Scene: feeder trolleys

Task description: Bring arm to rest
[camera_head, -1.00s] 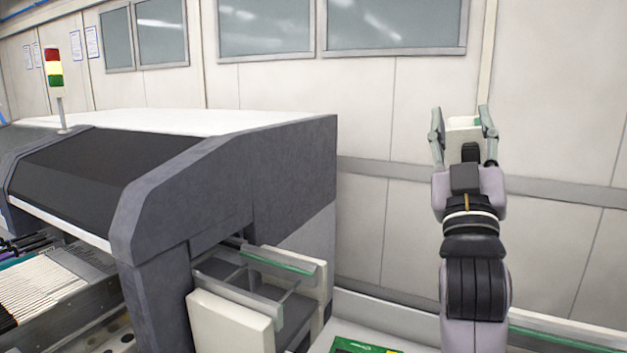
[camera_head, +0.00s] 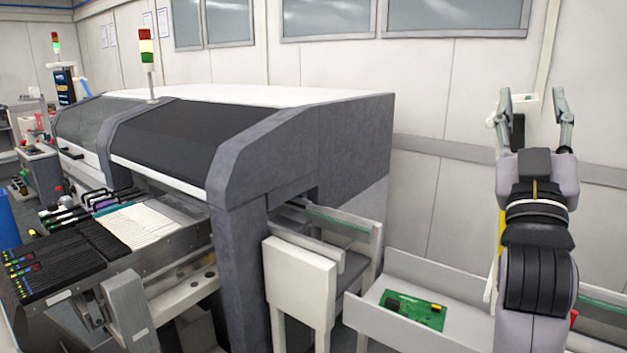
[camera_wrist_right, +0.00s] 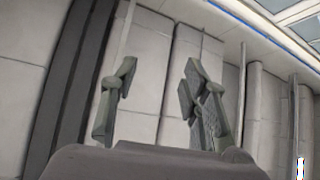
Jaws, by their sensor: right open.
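My right arm stands raised at the right of the head view, with its gripper (camera_head: 535,106) pointing up in front of the pale wall. The two fingers are spread and nothing is between them. In the right wrist view the same gripper (camera_wrist_right: 156,100) shows its fingers apart and empty, with wall panels behind. My left gripper is not in view.
A large grey and white machine (camera_head: 290,150) fills the middle. A green circuit board (camera_head: 412,309) lies on a white conveyor (camera_head: 377,333) left of my right arm. A feeder trolley (camera_head: 62,262) with black feeders stands at the left front. A signal tower (camera_head: 147,52) tops the machine.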

